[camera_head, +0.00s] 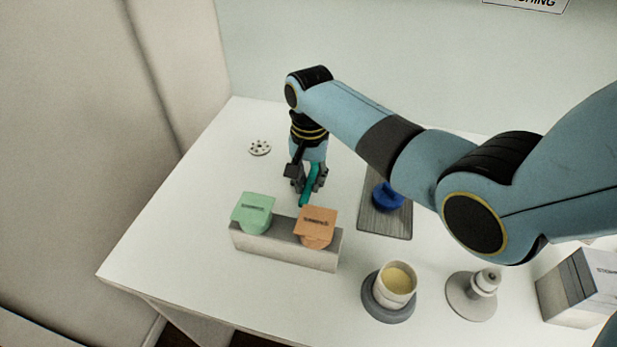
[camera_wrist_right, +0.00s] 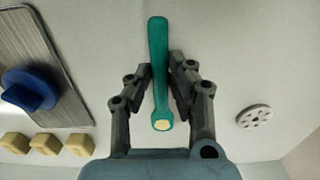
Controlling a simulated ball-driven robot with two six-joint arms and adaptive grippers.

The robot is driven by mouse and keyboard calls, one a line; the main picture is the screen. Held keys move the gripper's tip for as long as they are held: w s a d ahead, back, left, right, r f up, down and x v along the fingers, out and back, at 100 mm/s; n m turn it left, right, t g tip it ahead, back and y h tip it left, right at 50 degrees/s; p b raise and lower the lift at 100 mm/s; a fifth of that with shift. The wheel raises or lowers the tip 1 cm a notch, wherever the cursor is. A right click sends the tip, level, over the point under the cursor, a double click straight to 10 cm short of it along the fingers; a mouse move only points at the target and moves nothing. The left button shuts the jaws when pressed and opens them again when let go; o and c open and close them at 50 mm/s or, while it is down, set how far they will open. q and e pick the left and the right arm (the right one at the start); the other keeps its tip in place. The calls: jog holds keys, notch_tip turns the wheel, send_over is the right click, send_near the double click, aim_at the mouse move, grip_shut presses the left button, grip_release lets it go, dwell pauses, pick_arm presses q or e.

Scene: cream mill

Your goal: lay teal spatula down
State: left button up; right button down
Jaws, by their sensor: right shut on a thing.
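The teal spatula (camera_head: 308,190) is held upright or tilted in my right gripper (camera_head: 305,181), over the back middle of the white table; I cannot tell whether it touches the table. In the right wrist view the teal spatula (camera_wrist_right: 158,55) runs between the two fingers of the right gripper (camera_wrist_right: 161,72), with a pale round end towards the palm. The right gripper is shut on it. My left gripper is not in view.
A grey block (camera_head: 285,245) with a green and an orange piece stands in front. A grey board (camera_head: 392,222) with a blue object lies to the right, a perforated disc (camera_head: 260,147) to the left. A cup (camera_head: 396,282) stands near the front; yellow blocks (camera_wrist_right: 45,143) show in the wrist view.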

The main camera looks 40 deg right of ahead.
jog(key=c, duration=1.1)
grip_release()
jog(key=shift+c, duration=0.2)
jog(key=shift+r, duration=0.1)
notch_tip(320, 180, up, 12)
jog(key=shift+d, duration=0.1)
